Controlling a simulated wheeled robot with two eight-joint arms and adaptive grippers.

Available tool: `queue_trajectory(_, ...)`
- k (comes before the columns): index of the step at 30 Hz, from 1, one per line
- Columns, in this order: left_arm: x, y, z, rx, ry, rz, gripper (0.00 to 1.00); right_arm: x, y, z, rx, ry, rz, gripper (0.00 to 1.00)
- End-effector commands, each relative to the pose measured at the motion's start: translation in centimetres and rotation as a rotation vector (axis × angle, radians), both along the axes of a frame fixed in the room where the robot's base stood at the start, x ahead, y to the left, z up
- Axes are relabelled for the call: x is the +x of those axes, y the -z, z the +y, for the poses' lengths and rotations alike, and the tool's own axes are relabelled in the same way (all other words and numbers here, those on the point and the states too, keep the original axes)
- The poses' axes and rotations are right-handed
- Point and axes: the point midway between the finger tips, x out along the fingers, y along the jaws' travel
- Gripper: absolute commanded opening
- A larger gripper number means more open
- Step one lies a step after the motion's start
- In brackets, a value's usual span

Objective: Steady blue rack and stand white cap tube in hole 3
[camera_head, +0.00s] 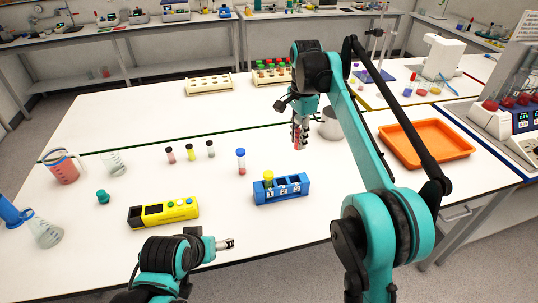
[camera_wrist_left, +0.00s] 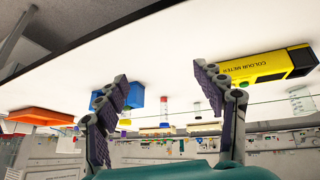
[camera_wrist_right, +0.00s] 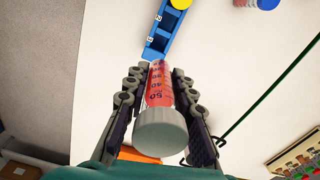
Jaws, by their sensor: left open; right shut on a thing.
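The blue rack (camera_head: 281,191) stands on the white table with numbered holes; a yellow-capped tube (camera_head: 268,178) is in hole 1, and holes 2 and 3 look empty. My right gripper (camera_head: 299,135) is shut on the white cap tube (camera_wrist_right: 160,85), which has red contents and volume marks; its white cap (camera_wrist_right: 161,130) faces the wrist camera. The tube is beyond the rack, apart from it. My left gripper (camera_wrist_left: 160,75) is open and empty, left of and nearer than the rack in the head view. The rack shows past its fingers in the left wrist view (camera_wrist_left: 137,104).
A blue-capped tube (camera_head: 241,161) stands just left of the rack. The yellow colour meter (camera_head: 163,212) lies further left. A grey mug (camera_head: 329,124) is close to my right gripper, and an orange tray (camera_head: 425,143) is at the right. The table in front of the rack is clear.

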Motion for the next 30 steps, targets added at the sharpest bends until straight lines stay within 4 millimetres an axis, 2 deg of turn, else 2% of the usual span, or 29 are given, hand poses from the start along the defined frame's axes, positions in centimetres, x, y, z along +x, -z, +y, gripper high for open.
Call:
queue_trajectory(8,5.7,-1.0,-3.2,-0.445,-0.339,0.166,0.69,0.0,0.0,0.0,0.000,-0.001,0.000,0.00)
queue_trajectory(18,14.2,-1.2,-6.5,-0.992,-0.756,0.486,0.69,0.0,0.0,0.0,0.000,-0.001,0.000,0.00)
queue_trajectory(24,19.0,-0.5,-7.1,-1.266,-0.962,0.730,0.69,0.0,0.0,0.0,0.000,-0.001,0.000,0.00)
queue_trajectory(30,22.4,0.4,-6.9,-1.456,-1.104,0.969,0.69,0.0,0.0,0.0,0.000,-0.001,0.000,0.00)
